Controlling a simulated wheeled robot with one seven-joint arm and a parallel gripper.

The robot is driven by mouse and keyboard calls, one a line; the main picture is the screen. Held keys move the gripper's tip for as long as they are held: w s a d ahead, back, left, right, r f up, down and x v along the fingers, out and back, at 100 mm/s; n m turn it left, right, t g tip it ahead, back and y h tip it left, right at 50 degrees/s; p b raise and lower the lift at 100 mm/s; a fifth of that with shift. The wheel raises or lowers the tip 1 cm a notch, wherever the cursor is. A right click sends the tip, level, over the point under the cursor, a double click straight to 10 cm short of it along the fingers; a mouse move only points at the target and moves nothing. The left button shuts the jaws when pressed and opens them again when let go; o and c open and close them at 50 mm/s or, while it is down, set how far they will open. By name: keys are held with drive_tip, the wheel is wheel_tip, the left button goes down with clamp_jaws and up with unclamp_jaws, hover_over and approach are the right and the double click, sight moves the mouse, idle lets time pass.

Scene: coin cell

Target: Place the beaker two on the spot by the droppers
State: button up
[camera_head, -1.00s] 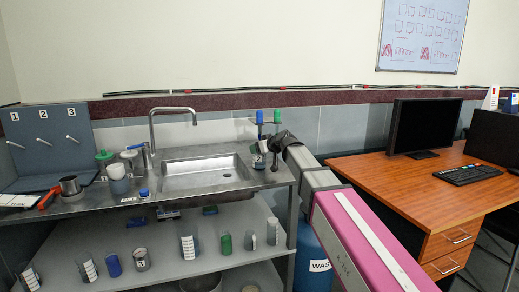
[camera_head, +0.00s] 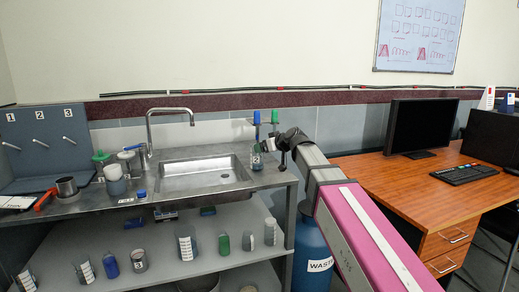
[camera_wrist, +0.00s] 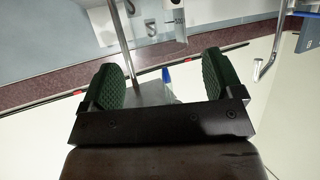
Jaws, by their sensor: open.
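A small clear beaker with a pale label (camera_head: 257,162) stands on the right end of the steel counter, by the stand with a blue and a green dropper (camera_head: 274,118). Its number is too small to read. My gripper (camera_head: 272,144) is just above and right of this beaker, beside the dropper stand. In the wrist view my gripper (camera_wrist: 165,80) is open, its two green-padded fingers apart with no object clamped between them. A blue dropper tip (camera_wrist: 166,76) shows beyond the gap. Clear glass with markings shows at the top edge.
The sink (camera_head: 205,176) and tall faucet (camera_head: 150,130) lie left of the beaker. Bottles and a metal cup (camera_head: 66,187) crowd the counter's left. Several beakers and bottles, one labelled 3 (camera_head: 139,262), stand on the lower shelf. A desk with a monitor (camera_head: 420,126) is at right.

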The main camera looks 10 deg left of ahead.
drive_tip(key=v, duration=0.5)
drive_tip(key=shift+s+d+r, duration=0.1)
drive_tip(key=shift+s+d, duration=0.05)
drive_tip(key=shift+d, duration=0.1)
idle(1.6)
